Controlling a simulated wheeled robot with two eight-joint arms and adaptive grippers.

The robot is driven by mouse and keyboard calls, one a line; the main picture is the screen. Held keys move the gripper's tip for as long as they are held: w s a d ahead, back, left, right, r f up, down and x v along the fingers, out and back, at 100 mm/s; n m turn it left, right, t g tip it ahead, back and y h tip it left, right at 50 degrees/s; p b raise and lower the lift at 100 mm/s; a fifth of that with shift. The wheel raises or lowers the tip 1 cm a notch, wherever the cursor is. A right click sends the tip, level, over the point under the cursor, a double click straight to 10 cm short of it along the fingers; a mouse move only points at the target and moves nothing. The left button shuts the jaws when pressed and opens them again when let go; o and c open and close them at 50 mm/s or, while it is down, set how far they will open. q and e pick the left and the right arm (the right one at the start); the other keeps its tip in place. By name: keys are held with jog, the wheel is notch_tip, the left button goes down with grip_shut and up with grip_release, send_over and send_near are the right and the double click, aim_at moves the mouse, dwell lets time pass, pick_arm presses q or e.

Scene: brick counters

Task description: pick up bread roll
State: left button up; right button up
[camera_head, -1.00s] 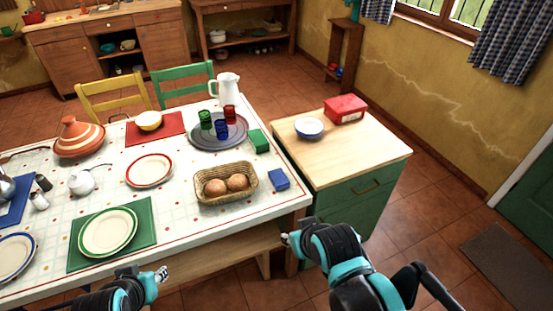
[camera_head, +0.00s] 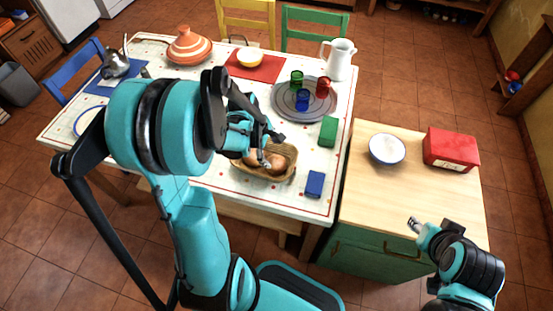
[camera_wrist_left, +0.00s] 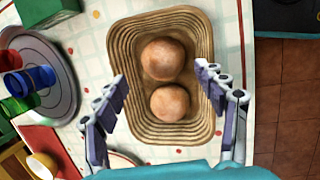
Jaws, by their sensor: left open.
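Two round brown bread rolls lie in a wicker basket (camera_head: 291,165) on the dining table. In the left wrist view, one roll (camera_wrist_left: 162,60) lies farther from the wrist and the other roll (camera_wrist_left: 170,103) lies nearer, both inside the basket (camera_wrist_left: 130,30). My left gripper (camera_head: 272,148) is over the basket and partly hides the rolls in the head view. In the left wrist view the left gripper (camera_wrist_left: 161,76) is open and empty, its fingers on either side of the rolls. My right gripper (camera_head: 414,226) is by the wooden counter's front edge; its jaw state is unclear.
A blue block (camera_head: 314,184) and a green block (camera_head: 328,131) lie right of the basket. A grey tray (camera_head: 283,108) with coloured glasses stands behind it. The wooden counter (camera_head: 385,195) holds a white bowl (camera_head: 387,149) and a red box (camera_head: 451,149).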

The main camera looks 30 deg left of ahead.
aim_at(273, 161)
pick_arm(q)
jog(key=shift+a+f+n, duration=0.3)
jog(key=shift+f+n, duration=0.05)
jog(key=shift+n, duration=0.05)
jog(key=shift+w+f, duration=0.1)
jog(key=shift+f, duration=0.3)
jog(key=b+x, duration=0.3)
jog(key=x, duration=0.4)
jog(key=shift+f+b, duration=0.3)
jog(key=shift+b, duration=0.1)
jog(key=shift+r, duration=0.1)
jog(key=shift+c, duration=0.3)
jog(key=c, duration=0.6)
